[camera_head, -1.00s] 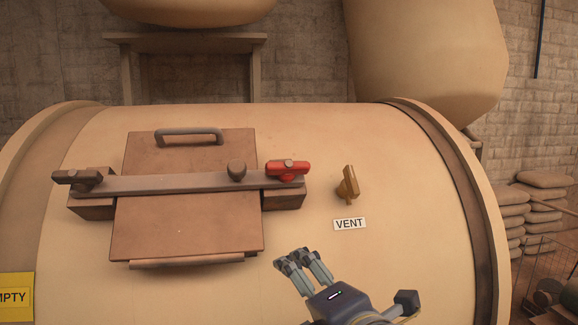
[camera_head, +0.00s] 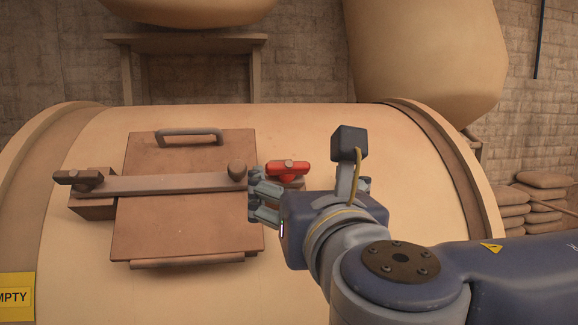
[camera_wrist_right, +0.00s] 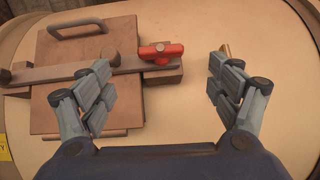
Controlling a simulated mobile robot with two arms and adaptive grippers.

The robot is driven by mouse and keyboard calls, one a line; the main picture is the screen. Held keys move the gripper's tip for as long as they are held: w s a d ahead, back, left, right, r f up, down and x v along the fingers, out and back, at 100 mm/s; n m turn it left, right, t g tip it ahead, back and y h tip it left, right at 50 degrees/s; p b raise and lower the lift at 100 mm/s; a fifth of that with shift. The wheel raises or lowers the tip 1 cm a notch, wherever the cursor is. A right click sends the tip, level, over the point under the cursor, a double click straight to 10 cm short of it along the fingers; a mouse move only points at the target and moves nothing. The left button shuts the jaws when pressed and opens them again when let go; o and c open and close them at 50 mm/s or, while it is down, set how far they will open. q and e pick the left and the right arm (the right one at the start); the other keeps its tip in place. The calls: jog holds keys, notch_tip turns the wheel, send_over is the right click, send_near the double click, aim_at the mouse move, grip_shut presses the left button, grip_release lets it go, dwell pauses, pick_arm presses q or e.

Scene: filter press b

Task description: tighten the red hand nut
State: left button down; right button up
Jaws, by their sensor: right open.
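The red hand nut (camera_head: 287,168) sits at the right end of the brown clamp bar (camera_head: 165,184) across the square hatch (camera_head: 184,222) on a large tan drum. It also shows in the right wrist view (camera_wrist_right: 161,51), beyond the fingertips and between the two fingers' lines. My right gripper (camera_head: 262,196) is just below and left of the nut in the head view. In the wrist view the gripper (camera_wrist_right: 160,88) is open, with its fingers wide apart and nothing between them. The nut looks apart from the fingers. My left gripper is not in view.
A dark knob (camera_head: 237,170) stands on the bar left of the nut, and a dark handle (camera_head: 78,179) is at its left end. The hatch has a grey handle (camera_head: 189,136).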

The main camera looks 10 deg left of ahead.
aim_at(289, 166)
jog(key=p+x, duration=0.5)
jog(key=x, duration=0.5)
jog(key=shift+r, duration=0.15)
jog(key=shift+w+a+p, duration=0.15)
jog(key=shift+w+p, duration=0.15)
jog(key=shift+w, duration=0.15)
jog(key=shift+c, duration=0.3)
jog(key=c, duration=1)
